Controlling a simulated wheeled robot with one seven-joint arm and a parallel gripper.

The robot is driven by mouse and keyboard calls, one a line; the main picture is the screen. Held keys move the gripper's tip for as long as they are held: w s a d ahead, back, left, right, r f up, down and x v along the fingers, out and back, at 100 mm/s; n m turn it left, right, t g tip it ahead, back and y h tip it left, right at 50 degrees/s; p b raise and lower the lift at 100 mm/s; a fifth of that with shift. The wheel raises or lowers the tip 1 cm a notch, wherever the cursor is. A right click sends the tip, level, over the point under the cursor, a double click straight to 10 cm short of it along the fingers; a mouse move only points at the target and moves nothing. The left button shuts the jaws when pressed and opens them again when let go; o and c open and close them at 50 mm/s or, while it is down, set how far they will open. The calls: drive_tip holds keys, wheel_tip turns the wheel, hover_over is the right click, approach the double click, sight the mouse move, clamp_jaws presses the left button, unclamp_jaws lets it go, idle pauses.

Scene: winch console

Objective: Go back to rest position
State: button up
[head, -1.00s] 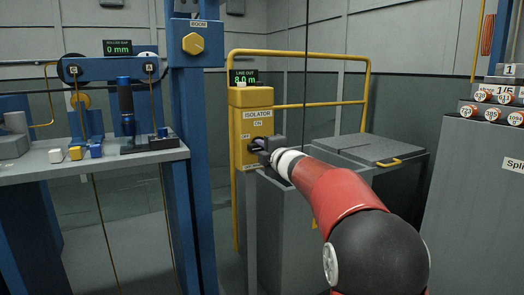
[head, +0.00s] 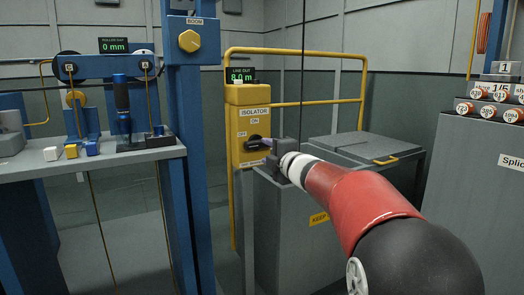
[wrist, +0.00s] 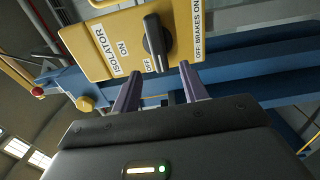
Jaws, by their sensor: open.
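My gripper (head: 268,145) is in front of the yellow isolator box (head: 248,105), a short way back from its black rotary knob (head: 253,144). In the wrist view, the two fingers (wrist: 161,70) are apart with nothing between them. The knob (wrist: 156,43) is just beyond the fingertips and looks clear of them. The ON and OFF labels are beside it, and its lower end in the wrist view is near OFF. My red arm reaches in from the lower right of the head view.
A blue post (head: 190,150) and a bench (head: 90,162) with rollers and small blocks stand left. Grey cabinets (head: 290,235) lie below my arm, beside a yellow rail (head: 300,52). A grey splice stand (head: 470,170) holding several labelled cylinders is at right.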

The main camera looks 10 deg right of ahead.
drive_tip(key=shift+v, duration=0.8)
drive_tip(key=shift+r, duration=0.1)
drive_tip(key=s+d+r+m+h+p, duration=0.3)
drive_tip(key=s+m+h, duration=0.2)
drive_tip(key=s+m, duration=0.15)
drive_tip(key=s+f+m+g+h+p, duration=0.1)
drive_tip(key=s+f+m+g+p, duration=0.1)
drive_tip(key=s+m, duration=0.4)
drive_tip(key=s+f+m+g+h+p, duration=0.1)
drive_tip(key=s+f+m+g+p, duration=0.2)
drive_tip(key=s, duration=1.2)
wheel_tip(320, 180, down, 2)
drive_tip(key=m+g, duration=0.2)
drive_tip(key=m, duration=0.1)
drive_tip(key=shift+h, duration=0.4)
drive_tip(key=s+a+f+m+g, duration=0.1)
drive_tip(key=s+f, duration=0.1)
drive_tip(key=s, duration=0.2)
drive_tip(key=s+a+f+m+g+y+p, duration=0.1)
drive_tip(key=s+a+f+g, duration=0.1)
drive_tip(key=s, duration=0.2)
drive_tip(key=s+a+f+m+g+y+p, duration=0.1)
drive_tip(key=s+f, duration=0.2)
drive_tip(key=s, duration=0.2)
drive_tip(key=shift+a+f+g, duration=0.1)
drive_tip(key=shift+a+g, duration=0.15)
drive_tip(key=shift+g, duration=0.05)
drive_tip(key=shift+c, duration=0.2)
